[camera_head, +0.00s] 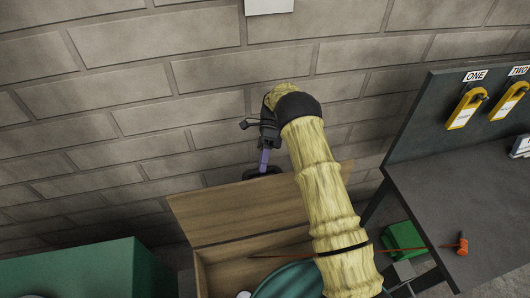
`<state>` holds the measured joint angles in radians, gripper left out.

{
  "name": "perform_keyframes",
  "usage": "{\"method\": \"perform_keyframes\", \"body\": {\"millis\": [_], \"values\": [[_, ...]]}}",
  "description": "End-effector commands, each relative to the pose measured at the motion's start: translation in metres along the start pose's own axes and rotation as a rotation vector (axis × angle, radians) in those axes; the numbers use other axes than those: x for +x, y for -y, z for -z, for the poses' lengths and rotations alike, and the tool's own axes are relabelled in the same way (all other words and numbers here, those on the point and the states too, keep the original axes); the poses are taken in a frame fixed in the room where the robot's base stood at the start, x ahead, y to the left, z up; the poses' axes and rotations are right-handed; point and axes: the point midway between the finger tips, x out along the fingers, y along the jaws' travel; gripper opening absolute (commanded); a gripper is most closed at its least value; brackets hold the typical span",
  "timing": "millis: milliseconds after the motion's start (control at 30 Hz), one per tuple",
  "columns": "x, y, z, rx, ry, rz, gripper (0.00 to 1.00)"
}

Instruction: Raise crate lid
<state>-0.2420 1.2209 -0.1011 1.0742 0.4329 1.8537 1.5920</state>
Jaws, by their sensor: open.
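The wooden crate (203,276) stands against the block wall, cut off by the bottom edge of the view. Its brown lid (225,214) is up, tilted back towards the wall, and the crate's inside shows below it. My gripper (262,166) is open at the lid's upper edge, near its middle. A purple part and a dark piece show there; whether they touch the lid I cannot tell. My arm, in a yellow sleeve, hides the right part of the lid and crate.
A teal rounded thing (288,283) shows at the crate's opening. A green box (75,272) stands at left. At right are a dark bench (470,190) with an orange-headed tool (462,244), yellow tags (465,108) on its back panel, and a green bin (403,238) below.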

Motion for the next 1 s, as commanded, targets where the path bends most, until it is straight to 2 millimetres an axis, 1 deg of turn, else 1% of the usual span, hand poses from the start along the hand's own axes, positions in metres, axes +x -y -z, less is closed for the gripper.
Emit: {"method": "perform_keyframes", "body": {"millis": [267,333,1000], "values": [[-0.03,0.002,0.001,0.0,0.0,0.002,0.45],[-0.036,-0.004,-0.001,-0.002,-0.004,-0.005,0.45],[-0.056,-0.002,0.001,0.0,0.0,-0.001,0.45]]}}
